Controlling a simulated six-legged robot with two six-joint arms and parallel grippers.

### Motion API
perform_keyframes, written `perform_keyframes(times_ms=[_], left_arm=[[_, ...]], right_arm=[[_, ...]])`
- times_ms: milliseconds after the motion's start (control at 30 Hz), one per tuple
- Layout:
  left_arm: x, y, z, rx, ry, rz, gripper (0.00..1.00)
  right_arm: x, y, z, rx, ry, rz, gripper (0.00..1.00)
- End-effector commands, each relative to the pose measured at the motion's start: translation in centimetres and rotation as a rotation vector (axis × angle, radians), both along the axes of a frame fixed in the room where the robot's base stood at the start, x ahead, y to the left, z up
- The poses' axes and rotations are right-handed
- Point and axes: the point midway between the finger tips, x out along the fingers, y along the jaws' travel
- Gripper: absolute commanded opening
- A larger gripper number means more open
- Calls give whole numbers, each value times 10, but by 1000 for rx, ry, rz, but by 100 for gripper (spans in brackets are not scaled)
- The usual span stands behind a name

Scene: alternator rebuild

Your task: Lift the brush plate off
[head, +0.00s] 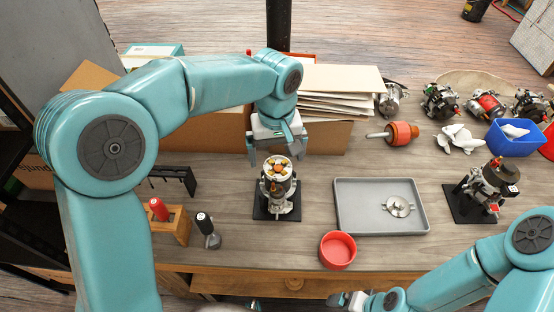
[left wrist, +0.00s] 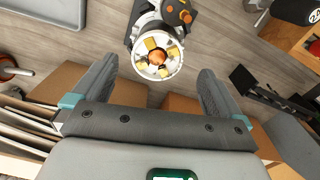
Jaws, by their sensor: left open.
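An alternator (head: 281,200) stands upright on a black base plate (head: 262,212) at the middle of the bench. Its round pale top, which looks like the brush plate (head: 278,168), carries yellow and copper-coloured parts. It also shows in the left wrist view (left wrist: 158,54). My left gripper (head: 277,150) is open and empty, just behind and above the alternator in the head view. In the left wrist view its fingers (left wrist: 157,78) are wide apart, with the top beyond the gap between their tips. My right gripper (head: 345,299) is low at the front edge, its jaws unclear.
A grey tray (head: 350,222) holding a metal disc with ears lies right of the alternator. A red bowl (head: 338,250) stands in front. A wooden block with a red-handled tool (head: 172,227) is left. Cardboard boxes (head: 327,137) stand behind. Another unit (head: 490,185) stands right.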

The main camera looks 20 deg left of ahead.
Motion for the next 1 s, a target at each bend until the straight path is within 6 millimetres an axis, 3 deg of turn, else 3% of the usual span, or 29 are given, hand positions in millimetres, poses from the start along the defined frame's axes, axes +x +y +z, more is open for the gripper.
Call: perform_keyframes(times_ms=[200, 567, 767, 1000], left_arm=[[2, 0, -27, 1, 3, 0, 100], [3, -1, -32, 0, 1, 0, 100], [3, -1, -32, 0, 0, 0, 39], [3, -1, -31, 0, 0, 0, 38]], right_arm=[[0, 0, 0, 0, 0, 0, 96], [0, 0, 0, 0, 0, 0, 96], [0, 0, 0, 0, 0, 0, 96], [0, 0, 0, 0, 0, 0, 96]])
